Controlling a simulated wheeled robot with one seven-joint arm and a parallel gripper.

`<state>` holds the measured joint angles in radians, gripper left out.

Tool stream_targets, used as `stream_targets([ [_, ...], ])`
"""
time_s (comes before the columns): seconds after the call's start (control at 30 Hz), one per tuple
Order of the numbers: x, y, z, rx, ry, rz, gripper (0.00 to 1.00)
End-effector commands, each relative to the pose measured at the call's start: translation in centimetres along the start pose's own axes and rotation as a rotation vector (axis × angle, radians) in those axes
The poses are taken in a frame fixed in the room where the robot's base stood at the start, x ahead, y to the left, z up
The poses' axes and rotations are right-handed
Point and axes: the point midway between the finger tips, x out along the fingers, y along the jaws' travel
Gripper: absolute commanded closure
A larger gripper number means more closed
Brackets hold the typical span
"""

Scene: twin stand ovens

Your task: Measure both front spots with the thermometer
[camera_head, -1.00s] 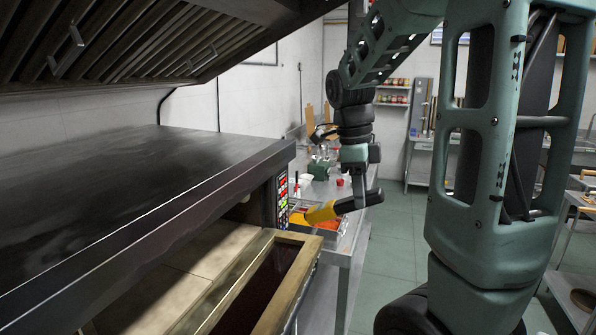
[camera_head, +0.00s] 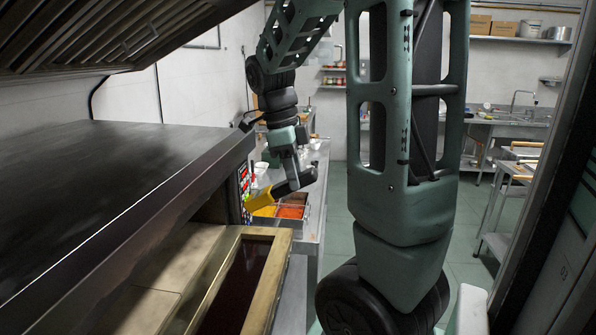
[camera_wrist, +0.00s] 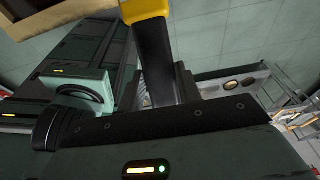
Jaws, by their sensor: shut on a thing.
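My gripper (camera_head: 291,176) is shut on the thermometer, a yellow and black hand-held tool. Its yellow end (camera_head: 265,198) points left, towards the oven, in the head view. In the wrist view its yellow part (camera_wrist: 145,9) is at the top and its black handle (camera_wrist: 153,50) runs down to my gripper. The oven (camera_head: 110,190) fills the left of the head view, with its front door (camera_head: 262,285) open. Part of the pale oven floor (camera_head: 145,308) shows. The thermometer is beyond the oven's far front corner, outside the chamber. No marked spots or reading can be made out.
A lit control panel (camera_head: 245,185) is on the oven's far front end. A steel counter (camera_head: 312,215) with orange and yellow food pans (camera_head: 291,211) stands behind. A slatted hood (camera_head: 90,35) hangs above the oven. Green floor (camera_head: 340,225) is open behind my arm.

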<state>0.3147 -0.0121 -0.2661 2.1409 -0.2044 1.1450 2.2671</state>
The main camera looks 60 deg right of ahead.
Motion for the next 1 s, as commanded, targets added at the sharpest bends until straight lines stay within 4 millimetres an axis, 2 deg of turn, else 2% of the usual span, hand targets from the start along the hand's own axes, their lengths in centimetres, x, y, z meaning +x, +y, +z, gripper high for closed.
stream_targets([
  [0.6,2.2,0.0,6.7,-0.003,0.001,-0.001,0.93],
  [0.8,2.6,0.0,8.0,-0.002,0.000,-0.001,0.93],
  [1.0,2.7,0.0,8.5,-0.001,-0.001,-0.001,0.93],
])
